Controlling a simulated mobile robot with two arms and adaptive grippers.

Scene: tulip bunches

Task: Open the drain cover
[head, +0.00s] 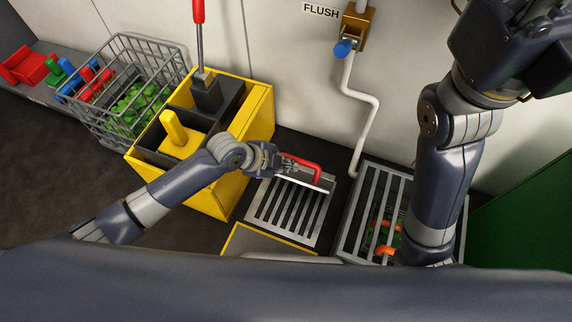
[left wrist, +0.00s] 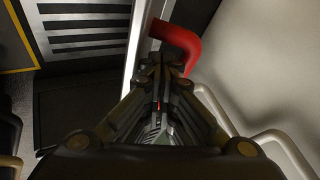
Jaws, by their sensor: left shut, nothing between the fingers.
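The drain cover is a pale slotted metal grate (head: 288,212) on the floor. A metal strip or plate (head: 318,181) with a red bent handle (head: 304,165) stands at its far edge. I cannot tell whether the cover is raised. My left gripper (head: 277,161) is shut and empty beside the handle's left end. In the left wrist view its fingertips (left wrist: 160,68) are close to the red handle (left wrist: 180,40), partly in front of it, and the grate's slots (left wrist: 85,30) show at upper left. My right arm reaches up at the right; its fingertips are not clear.
A yellow mop bucket (head: 232,180) stands left of the grate. A wire basket (head: 125,85) with green items is behind it. A barred crate (head: 350,205) with orange items stands at the right. A white pipe (head: 362,105) with a blue knob (head: 345,47) runs down the wall.

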